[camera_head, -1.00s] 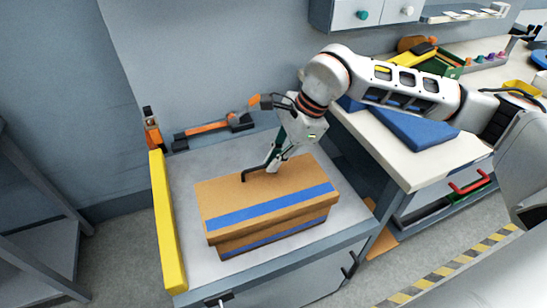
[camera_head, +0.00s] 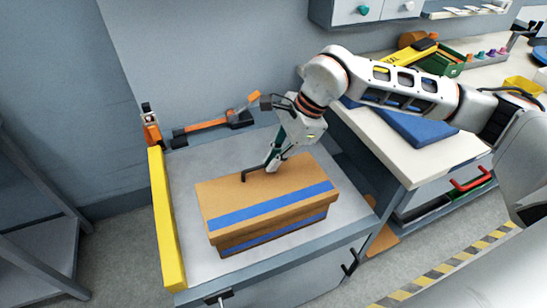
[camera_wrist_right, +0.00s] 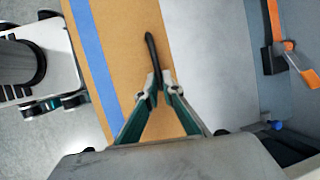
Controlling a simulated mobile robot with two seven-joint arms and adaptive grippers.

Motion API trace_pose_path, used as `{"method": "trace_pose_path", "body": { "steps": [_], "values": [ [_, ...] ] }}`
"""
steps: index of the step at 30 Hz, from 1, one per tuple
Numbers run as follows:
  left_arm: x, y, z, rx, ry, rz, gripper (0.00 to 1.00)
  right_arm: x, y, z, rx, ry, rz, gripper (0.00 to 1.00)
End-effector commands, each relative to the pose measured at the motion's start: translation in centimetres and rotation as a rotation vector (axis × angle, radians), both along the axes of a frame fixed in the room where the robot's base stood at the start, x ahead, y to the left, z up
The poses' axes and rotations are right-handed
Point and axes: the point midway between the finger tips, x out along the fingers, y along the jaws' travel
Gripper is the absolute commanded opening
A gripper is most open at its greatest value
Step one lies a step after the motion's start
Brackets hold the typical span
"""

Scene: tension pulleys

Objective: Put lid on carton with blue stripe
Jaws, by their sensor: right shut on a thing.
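The cardboard lid (camera_head: 225,195) with a blue stripe sits over the carton (camera_head: 245,239), whose lower wall with its own blue stripe shows below the lid's edge in the head view. A dark handle (camera_head: 255,171) stands on top of the lid. My right gripper (camera_head: 271,169) is shut on this handle. In the right wrist view the fingertips of the right gripper (camera_wrist_right: 157,88) pinch one end of the dark handle (camera_wrist_right: 151,50), above the brown lid (camera_wrist_right: 122,40). The far side of the carton is hidden.
The carton stands on a grey worktop (camera_head: 185,180) with a yellow bar (camera_head: 168,225) along its left edge. An orange and black tool (camera_head: 210,125) lies at the back by the wall. A white bench (camera_head: 385,150) with a blue case (camera_head: 415,127) stands to the right.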

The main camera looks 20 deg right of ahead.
Motion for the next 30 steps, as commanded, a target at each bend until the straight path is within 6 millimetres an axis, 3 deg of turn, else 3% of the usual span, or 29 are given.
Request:
{"method": "trace_pose_path", "body": {
  "steps": [12,15,25,30],
  "values": [
    [-0.1,0.0,-0.2,0.000,0.002,-0.001,0.40,0.1,0.0,-0.2,0.001,-0.001,0.000,0.00],
    [-0.1,0.0,-0.2,0.000,0.002,-0.001,0.40,0.1,0.0,-0.2,0.001,-0.001,0.000,0.26],
    [0.1,0.1,0.0,0.001,-0.002,0.000,0.40,0.1,0.0,-0.1,0.001,-0.001,0.000,0.26],
    [0.1,0.1,0.0,0.001,-0.002,0.000,0.40,0.0,-0.5,1.0,0.000,-0.004,-0.003,0.26]
  ]
}}
